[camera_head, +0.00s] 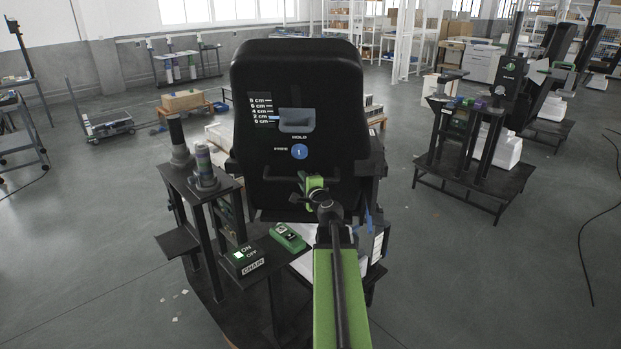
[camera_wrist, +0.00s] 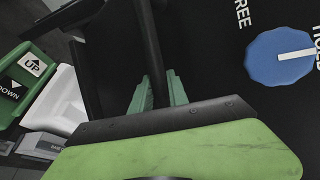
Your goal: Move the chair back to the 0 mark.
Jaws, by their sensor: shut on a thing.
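The black chair back (camera_head: 297,85) stands upright in the middle of the head view. Its scale (camera_head: 261,110) runs from 8 cm down to 0 cm, and a blue pointer sits at about the 2 cm line. The blue knob (camera_head: 299,152) lies between the HOLD and FREE labels; its white line points toward HOLD. It also shows in the wrist view (camera_wrist: 281,57). My gripper (camera_head: 312,184) is low in front of the chair back. In the wrist view its green fingers (camera_wrist: 158,93) are shut on a black bar (camera_wrist: 150,45) on the chair back.
A green UP/DOWN box (camera_head: 288,237) sits left of my arm, also in the wrist view (camera_wrist: 22,85). A CHAIR ON/OFF switch (camera_head: 243,257) stands nearby. Posts (camera_head: 204,168) rise left of the chair. Another dark stand (camera_head: 478,150) is at right; open floor lies between.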

